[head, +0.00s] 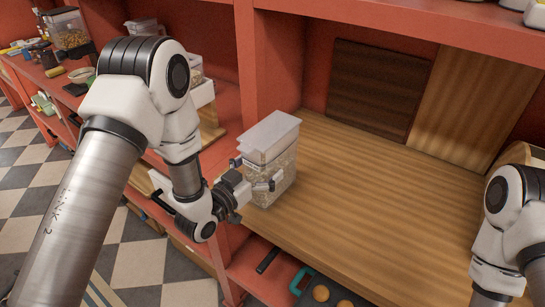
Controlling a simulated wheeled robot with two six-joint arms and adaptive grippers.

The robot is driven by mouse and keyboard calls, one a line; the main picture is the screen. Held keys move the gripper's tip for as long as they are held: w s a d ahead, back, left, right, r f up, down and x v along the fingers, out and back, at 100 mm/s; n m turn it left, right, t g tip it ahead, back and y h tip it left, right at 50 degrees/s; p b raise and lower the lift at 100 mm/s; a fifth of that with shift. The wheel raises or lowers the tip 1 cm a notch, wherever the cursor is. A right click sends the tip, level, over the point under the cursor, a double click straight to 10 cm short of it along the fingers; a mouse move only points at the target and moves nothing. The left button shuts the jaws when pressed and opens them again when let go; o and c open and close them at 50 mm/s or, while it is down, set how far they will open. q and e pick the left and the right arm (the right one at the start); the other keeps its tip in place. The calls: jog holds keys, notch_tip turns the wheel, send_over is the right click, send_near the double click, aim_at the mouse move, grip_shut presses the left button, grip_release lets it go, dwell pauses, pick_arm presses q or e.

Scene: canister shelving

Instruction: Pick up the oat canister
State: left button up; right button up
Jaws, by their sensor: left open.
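The oat canister (281,146) is a clear box with a pale lid and beige flakes inside. It stands upright at the left end of the wooden counter, close to the red upright. My left gripper (255,174) is open at the canister, with one finger near its left side and one at its front right. Whether the fingers touch it I cannot tell. My right arm shows at the right edge, but its gripper is out of the picture.
The wooden counter (390,205) is clear to the right of the canister. A dark board (377,88) and a lighter board (475,105) lean at the back. The red upright (268,65) stands close behind the canister. A tray (338,287) with round items sits below the counter.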

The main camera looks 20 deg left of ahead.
pick_arm(q)
jog(key=shift+w+d+r, duration=0.1)
jog(key=shift+w+d, duration=0.05)
jog(key=shift+w, duration=0.55)
pick_arm(e)
jog(key=shift+s+a+r, duration=0.1)
jog(key=shift+a+r, duration=0.05)
jog(key=shift+r, duration=0.35)
pick_arm(q)
jog(key=c, duration=1.7)
jog(key=shift+w, duration=0.1)
